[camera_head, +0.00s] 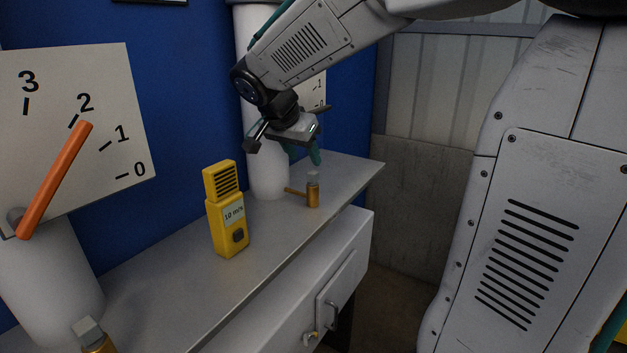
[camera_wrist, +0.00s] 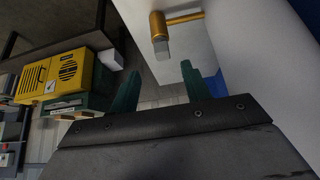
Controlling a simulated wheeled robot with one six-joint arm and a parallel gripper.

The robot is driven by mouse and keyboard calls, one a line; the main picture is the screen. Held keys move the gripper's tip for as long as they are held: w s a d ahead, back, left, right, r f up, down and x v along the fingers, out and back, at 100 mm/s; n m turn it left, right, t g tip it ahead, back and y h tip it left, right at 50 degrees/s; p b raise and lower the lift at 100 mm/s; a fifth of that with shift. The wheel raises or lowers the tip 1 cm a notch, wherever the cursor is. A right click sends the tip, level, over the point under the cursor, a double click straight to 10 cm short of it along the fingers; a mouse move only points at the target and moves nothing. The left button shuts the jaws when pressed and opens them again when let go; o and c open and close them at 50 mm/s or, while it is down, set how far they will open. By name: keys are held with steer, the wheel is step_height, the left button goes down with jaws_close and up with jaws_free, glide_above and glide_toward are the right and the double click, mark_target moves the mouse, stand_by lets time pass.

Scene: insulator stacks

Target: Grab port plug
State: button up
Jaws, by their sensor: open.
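A brass port (camera_head: 313,195) stands up from a short side pipe at the foot of the far white column. A small grey plug (camera_head: 313,176) caps its top. In the wrist view the brass port (camera_wrist: 157,24) and the grey plug (camera_wrist: 162,49) show at the top, between the lines of my two fingers. My gripper (camera_head: 304,155) is above the plug in the head view, with its teal fingers pointing down. In the wrist view my gripper (camera_wrist: 160,78) has its fingers wide apart with nothing between them. The plug is just beyond the fingertips, apart from them.
A yellow meter reading 10 m/s (camera_head: 227,212) stands on the grey shelf (camera_head: 270,232). A dial board (camera_head: 75,125) with an orange pointer is at left. Another grey-capped brass port (camera_head: 92,338) is at bottom left. The white column (camera_head: 268,165) stands close behind my gripper.

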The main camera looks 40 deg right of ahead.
mark_target(311, 172)
steer(key=x, duration=0.7)
steer(key=shift+w+f, duration=0.15)
steer(key=shift+w, duration=0.1)
jaws_close()
